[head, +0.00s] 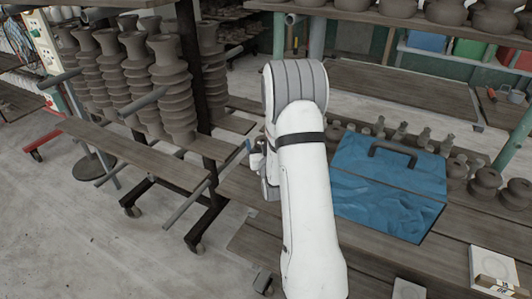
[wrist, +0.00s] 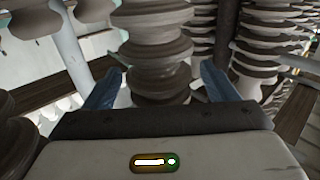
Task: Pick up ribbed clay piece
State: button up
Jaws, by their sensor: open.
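Several tall ribbed clay pieces stand on the rack at the left of the head view; a front one (head: 172,92) is grey-brown with stacked flared rings. In the wrist view, a ribbed clay piece (wrist: 158,55) stands upright straight ahead, in line with the gap between my gripper's (wrist: 160,86) two blue fingers. The fingers are spread apart, with space on both sides of the piece. I cannot tell how deep it lies between them. In the head view my gripper is mostly hidden behind my white arm. Which rack piece matches the wrist view's is unclear.
More ribbed pieces (wrist: 272,45) stand close at right in the wrist view. A dark rounded clay form (wrist: 14,140) is near the left finger. A metal post (wrist: 72,45) rises at left.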

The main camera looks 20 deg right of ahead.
jog(key=shift+w, duration=0.15)
grip_shut()
dwell(0.9)
